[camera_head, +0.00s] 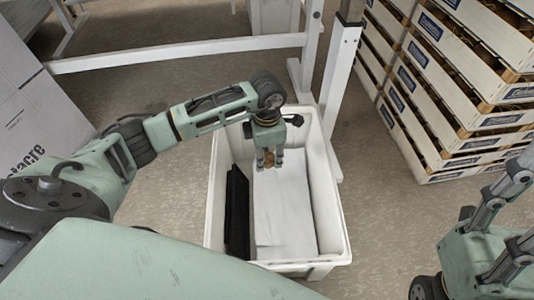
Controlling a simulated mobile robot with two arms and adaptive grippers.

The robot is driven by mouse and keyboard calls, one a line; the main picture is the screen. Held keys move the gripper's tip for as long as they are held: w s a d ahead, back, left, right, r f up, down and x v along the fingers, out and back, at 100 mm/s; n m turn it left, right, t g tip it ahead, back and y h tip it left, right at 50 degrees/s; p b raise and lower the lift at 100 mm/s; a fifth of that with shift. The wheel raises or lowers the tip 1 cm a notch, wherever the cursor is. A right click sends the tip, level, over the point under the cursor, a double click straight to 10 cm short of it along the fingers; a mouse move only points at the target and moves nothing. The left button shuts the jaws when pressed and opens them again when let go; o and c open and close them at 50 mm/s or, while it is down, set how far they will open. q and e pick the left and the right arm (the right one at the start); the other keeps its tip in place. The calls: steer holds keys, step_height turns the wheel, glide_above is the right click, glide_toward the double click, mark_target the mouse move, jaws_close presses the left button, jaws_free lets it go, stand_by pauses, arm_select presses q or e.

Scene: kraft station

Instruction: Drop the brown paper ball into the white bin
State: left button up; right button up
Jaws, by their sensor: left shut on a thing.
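The brown paper ball (269,159) is small and mostly hidden between the fingers of my left gripper (269,162). My left gripper is shut on it and points down. It hangs over the far part of the white bin (338,222) as seen in the head view. The bin is a long open box on the floor. A black flat thing (237,212) stands along its left inner side, and a white sheet or panel (283,210) lies inside it. Part of my right arm shows at the right edge, but its gripper is out of view.
Stacked wooden crates (455,95) with blue labels stand at the right. A white table frame (180,53) with legs runs behind the bin. A grey-white carton (35,110) stands at the left. Bare floor (385,215) lies right of the bin.

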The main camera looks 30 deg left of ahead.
mark_target(267, 154)
arm_select(q)
steer(key=shift+f+b, duration=0.6)
steer(key=shift+f, duration=0.5)
steer(key=o, duration=0.8)
steer(key=shift+r, duration=0.15)
step_height(267, 154, up, 12)
steer(key=shift+f, duration=0.1)
